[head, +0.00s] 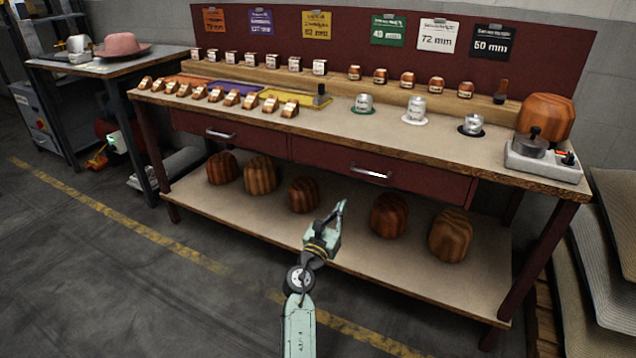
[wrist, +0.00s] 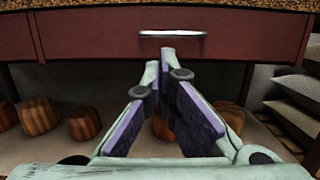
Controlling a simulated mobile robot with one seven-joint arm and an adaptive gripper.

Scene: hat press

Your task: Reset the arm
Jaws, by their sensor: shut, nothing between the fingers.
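My gripper (head: 341,208) is at the end of my pale green arm, in front of the workbench (head: 440,148) and below the height of its drawers in the head view. In the wrist view, the two fingers of my gripper (wrist: 167,55) meet at their tips and hold nothing. They point at the right red drawer (wrist: 90,32), just under its metal handle (wrist: 172,33). Both drawers look closed. The gripper touches nothing that I can see.
Several wooden hat blocks (head: 261,174) stand on the lower shelf (head: 360,245) behind my gripper. The benchtop holds small wooden blocks, metal weights (head: 415,110) and a grey device (head: 541,163). Woven sheets (head: 600,270) lean at the right. The floor (head: 130,270) in front is clear.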

